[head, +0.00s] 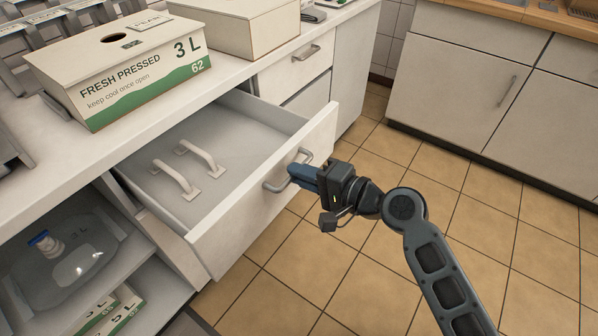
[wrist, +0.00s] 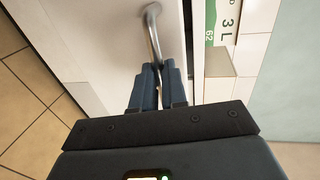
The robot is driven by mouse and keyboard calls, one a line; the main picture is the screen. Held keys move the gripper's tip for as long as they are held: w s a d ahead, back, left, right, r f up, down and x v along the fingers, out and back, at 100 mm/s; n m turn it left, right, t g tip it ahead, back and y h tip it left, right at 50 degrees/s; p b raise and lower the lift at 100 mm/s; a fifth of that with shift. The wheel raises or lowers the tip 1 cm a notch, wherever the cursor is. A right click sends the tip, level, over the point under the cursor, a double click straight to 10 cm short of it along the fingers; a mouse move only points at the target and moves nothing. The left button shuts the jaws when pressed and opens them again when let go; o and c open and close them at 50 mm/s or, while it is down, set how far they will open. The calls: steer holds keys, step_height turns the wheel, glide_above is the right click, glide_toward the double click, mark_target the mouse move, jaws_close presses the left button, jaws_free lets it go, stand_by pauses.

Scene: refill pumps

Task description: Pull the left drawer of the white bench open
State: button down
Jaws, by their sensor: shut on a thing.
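The left drawer (head: 243,205) of the white bench (head: 228,92) stands pulled out, with its inside showing in the head view. Two pale handle-shaped pieces (head: 190,168) lie on its floor. My gripper (head: 296,176) is at the drawer's front, with its blue fingers shut on the grey bar handle (head: 272,184). In the wrist view, the fingers (wrist: 158,80) close around one end of the handle (wrist: 153,35), close to the drawer front (wrist: 100,50). The fingers hide part of the handle.
A "FRESH PRESSED" 3 L box (head: 120,75) and a second box (head: 240,25) stand on the bench top. A closed drawer (head: 295,68) is further right. A clear container (head: 60,265) sits on the shelf below. Tiled floor (head: 400,165) is free before the far cabinets (head: 460,70).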

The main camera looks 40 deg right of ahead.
steer(key=c, duration=1.2)
jaws_free()
steer(key=shift+s, duration=0.1)
steer(key=v, duration=0.7)
steer(key=shift+s+d+b, duration=0.15)
steer(key=shift+s+b, duration=0.1)
steer(key=shift+b, duration=0.1)
steer(key=shift+s, duration=0.1)
steer(key=s+a+f+n+g+h+p, duration=0.1)
steer(key=s+f+n+h, duration=0.1)
steer(key=s, duration=0.5)
steer(key=s+a+f+n+h, duration=0.1)
steer(key=s+f+n+h, duration=0.15)
steer(key=s, duration=0.45)
steer(key=s+a+r+n, duration=0.1)
steer(key=s+r+n, duration=0.2)
steer(key=s, duration=0.1)
steer(key=s+a+r+n, duration=0.2)
steer(key=s+r+n, duration=0.1)
steer(key=s+r, duration=0.1)
steer(key=s+a+r+n+t+p, duration=0.1)
steer(key=s+a+r+n, duration=0.1)
steer(key=s+r+n, duration=0.2)
steer(key=shift+s+a, duration=0.25)
steer(key=shift+s, duration=0.25)
